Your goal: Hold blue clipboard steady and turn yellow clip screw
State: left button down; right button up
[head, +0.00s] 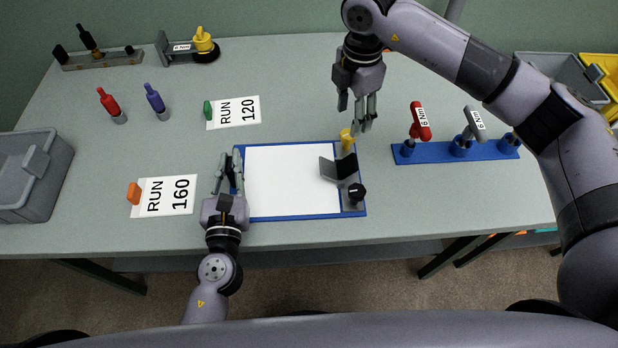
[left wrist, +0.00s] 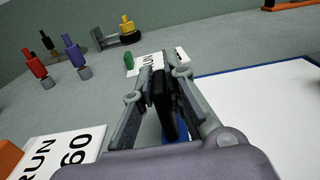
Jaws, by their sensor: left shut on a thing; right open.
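The blue clipboard (head: 292,217) lies flat on the table with a white sheet on it. Its dark clip (head: 338,168) is at the right end, with a yellow screw (head: 347,139) at the far side and a black knob (head: 356,193) at the near side. My left gripper (head: 230,165) is shut on the clipboard's left edge; the board's blue edge also shows in the left wrist view (left wrist: 255,72). My right gripper (head: 364,118) is open and empty, pointing down just above and beside the yellow screw.
A blue rack (head: 435,153) with red and grey torque handles stands to the right. RUN 120 (head: 245,112) and RUN 160 (head: 170,200) cards, red (head: 110,103) and blue (head: 156,101) drivers and a grey bin (head: 30,178) are to the left. A yellow-knobbed fixture (head: 203,42) is at the back.

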aim_at(349, 130)
pick_arm(q)
jog(key=shift+f, duration=0.3)
pick_arm(e)
jog(key=shift+r, duration=0.25)
notch_tip(349, 130, up, 6)
jog(key=shift+f, duration=0.1)
jog(key=shift+c, duration=1.3)
notch_tip(349, 130, down, 12)
jog(key=shift+r, duration=0.1)
jog(key=shift+c, duration=0.2)
jog(key=c, duration=0.7)
jog(key=m, duration=0.3)
jog(key=o, duration=0.7)
jog(key=shift+o, duration=0.2)
